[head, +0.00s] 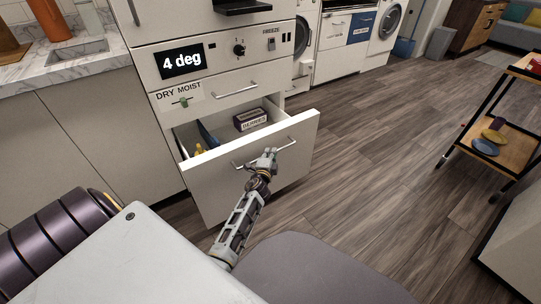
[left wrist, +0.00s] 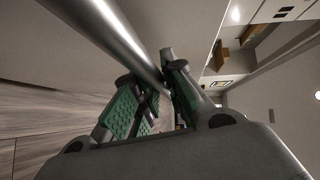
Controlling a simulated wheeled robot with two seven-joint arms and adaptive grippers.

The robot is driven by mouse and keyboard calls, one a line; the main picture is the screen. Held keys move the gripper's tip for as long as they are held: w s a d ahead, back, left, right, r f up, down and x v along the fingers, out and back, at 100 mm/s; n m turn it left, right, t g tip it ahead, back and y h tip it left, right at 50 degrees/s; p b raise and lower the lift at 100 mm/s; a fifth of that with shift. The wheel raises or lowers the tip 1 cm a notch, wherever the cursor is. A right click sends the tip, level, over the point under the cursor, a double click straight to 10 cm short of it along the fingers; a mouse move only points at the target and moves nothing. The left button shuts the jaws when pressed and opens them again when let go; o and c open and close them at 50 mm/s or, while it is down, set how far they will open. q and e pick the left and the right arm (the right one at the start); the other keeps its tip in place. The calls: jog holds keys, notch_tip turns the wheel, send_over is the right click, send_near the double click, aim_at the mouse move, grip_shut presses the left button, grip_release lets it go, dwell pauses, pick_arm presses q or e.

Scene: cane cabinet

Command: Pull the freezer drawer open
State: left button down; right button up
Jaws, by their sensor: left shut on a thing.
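The freezer drawer (head: 225,185) is a white drawer low in the cabinet, pulled partway out. Inside it show a box labelled berries (head: 250,119) and a yellow item (head: 200,149). Its bar handle (head: 287,145) runs across the drawer front. My left gripper (head: 267,156) is at this handle, shut on it. In the left wrist view the metal bar (left wrist: 125,40) passes between the green-padded fingers (left wrist: 158,95). The gripper hides part of the handle. My right gripper is not in view.
Above is a shut drawer with a "DRY MOIST" slider (head: 183,101) and a "4 deg" display (head: 182,63). A wheeled cart (head: 510,150) with plates stands at the right. The wooden floor (head: 380,150) between cabinet and cart is clear.

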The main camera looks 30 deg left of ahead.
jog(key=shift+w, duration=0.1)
pick_arm(q)
jog(key=c, duration=1.7)
grip_release()
jog(key=shift+o, duration=1.1)
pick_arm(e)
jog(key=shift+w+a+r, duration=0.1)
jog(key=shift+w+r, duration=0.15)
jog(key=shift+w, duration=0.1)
